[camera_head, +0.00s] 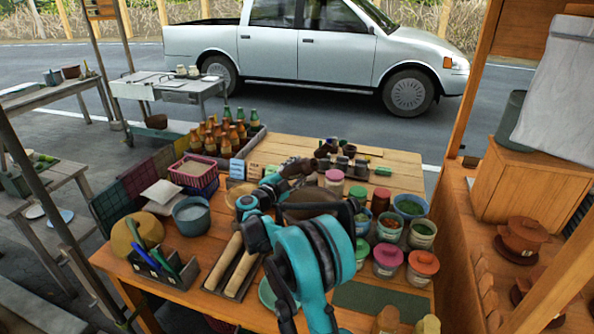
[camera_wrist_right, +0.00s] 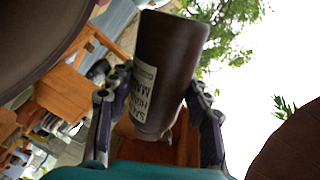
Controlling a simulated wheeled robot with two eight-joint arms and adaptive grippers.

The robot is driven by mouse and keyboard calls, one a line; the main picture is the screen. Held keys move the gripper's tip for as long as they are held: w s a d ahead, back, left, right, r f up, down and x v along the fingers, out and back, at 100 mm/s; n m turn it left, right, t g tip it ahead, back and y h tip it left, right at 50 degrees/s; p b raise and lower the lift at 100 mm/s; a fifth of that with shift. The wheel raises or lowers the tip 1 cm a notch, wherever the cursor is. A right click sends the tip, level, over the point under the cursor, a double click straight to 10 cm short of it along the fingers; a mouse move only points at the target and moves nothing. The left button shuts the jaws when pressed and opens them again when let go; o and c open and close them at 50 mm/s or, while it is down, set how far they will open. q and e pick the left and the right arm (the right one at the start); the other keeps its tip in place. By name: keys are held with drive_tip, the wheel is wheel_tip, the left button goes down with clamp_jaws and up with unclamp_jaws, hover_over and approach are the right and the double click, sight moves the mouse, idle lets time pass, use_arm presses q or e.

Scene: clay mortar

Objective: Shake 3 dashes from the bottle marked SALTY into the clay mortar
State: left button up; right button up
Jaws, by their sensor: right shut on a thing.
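My right gripper (camera_head: 284,180) is above the middle of the wooden table, with my teal arm coming up from the bottom. In the right wrist view its two fingers (camera_wrist_right: 158,112) are shut around a dark brown bottle (camera_wrist_right: 175,55). The bottle bears a pale label (camera_wrist_right: 143,92), tilted and not clearly readable. In the head view the bottle is hard to pick out among the dark fingers. A brown bowl-like thing, apparently the clay mortar (camera_head: 312,198), shows just beyond my arm and is partly hidden by it. Its inside cannot be seen. My left gripper is not in view.
Colourful lidded jars (camera_head: 387,260) crowd the right of the table. A blue-grey bowl (camera_head: 192,214), a pink basket (camera_head: 193,175) and a crate of bottles (camera_head: 222,137) stand at the left. A wooden trough with rolls (camera_head: 232,266) lies close left of my arm.

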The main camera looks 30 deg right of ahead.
sight(307, 160)
drive_tip(key=p, duration=0.3)
drive_tip(key=shift+r, duration=0.35)
drive_tip(key=shift+s+p, duration=0.1)
drive_tip(key=shift+p, duration=0.7)
drive_tip(key=s+r+n+p, duration=0.1)
drive_tip(key=r+n+p, duration=0.1)
drive_tip(key=s+d+r+n+p, duration=0.1)
drive_tip(key=r+n+p, duration=0.1)
drive_tip(key=s+r+n+p, duration=0.1)
drive_tip(key=r+p, duration=0.1)
drive_tip(key=r, duration=0.1)
drive_tip(key=shift+s+d+n, duration=0.1)
drive_tip(key=shift+d+n, duration=0.15)
drive_tip(key=shift+n, duration=0.15)
drive_tip(key=r+n, duration=0.2)
drive_tip(key=s+r+n+p, duration=0.1)
drive_tip(key=shift+d+n, duration=0.25)
drive_tip(key=shift+n, duration=0.15)
drive_tip(key=shift+s+d+r+n+p, duration=0.1)
drive_tip(key=shift+s+r+n+p, duration=0.2)
drive_tip(key=shift+r+n, duration=0.55)
drive_tip(key=shift+w+f, duration=0.1)
drive_tip(key=shift+f, duration=0.1)
